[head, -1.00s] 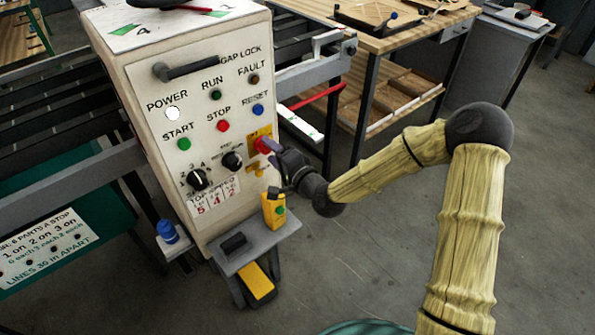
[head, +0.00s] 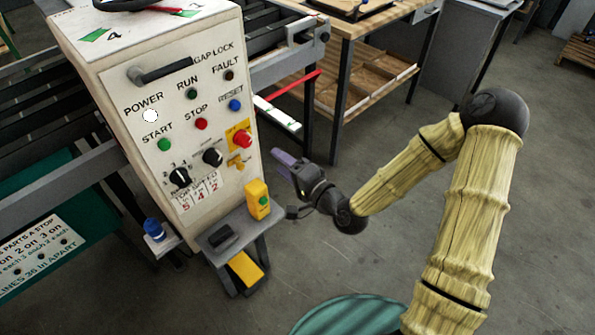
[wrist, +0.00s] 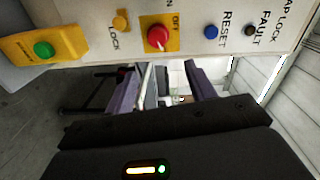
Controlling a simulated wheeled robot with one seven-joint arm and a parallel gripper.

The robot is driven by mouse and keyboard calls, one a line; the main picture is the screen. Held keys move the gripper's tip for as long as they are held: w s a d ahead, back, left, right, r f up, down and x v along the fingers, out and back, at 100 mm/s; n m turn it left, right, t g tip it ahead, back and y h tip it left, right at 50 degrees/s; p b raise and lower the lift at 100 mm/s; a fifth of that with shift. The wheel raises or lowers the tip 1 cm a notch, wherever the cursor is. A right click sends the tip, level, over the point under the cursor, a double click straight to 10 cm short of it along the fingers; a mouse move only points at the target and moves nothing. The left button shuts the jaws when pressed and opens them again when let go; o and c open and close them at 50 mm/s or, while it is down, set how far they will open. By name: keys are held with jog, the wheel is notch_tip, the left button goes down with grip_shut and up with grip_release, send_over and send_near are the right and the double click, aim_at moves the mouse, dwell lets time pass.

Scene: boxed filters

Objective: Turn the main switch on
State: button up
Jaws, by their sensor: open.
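The main switch is a red rotary knob (head: 242,139) on a yellow plate, low on the right of the white control panel (head: 205,75). In the wrist view the knob (wrist: 158,37) sits between the words ON and OFF; I cannot tell for sure which one it points to. The round POWER lamp (head: 150,116) shows bright white. My gripper (head: 284,163) is open and empty, in the air to the right of the panel and apart from the knob. In the wrist view its two purple fingers (wrist: 162,85) stand apart with nothing between them.
A yellow box with a green button (head: 258,199) stands on a grey shelf (head: 240,228) below the switch. A yellow lock tab (head: 236,162) hangs under the knob. START, STOP and RESET buttons and two black dials sit close by.

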jog(key=shift+s+d+r+p, duration=0.25)
jog(key=shift+d+p, duration=0.05)
jog(key=shift+p, duration=1.95)
jog(key=s+d+p, duration=0.3)
jog(key=p, duration=0.1)
jog(key=shift+s+f, duration=0.3)
jog(key=shift+s, duration=0.05)
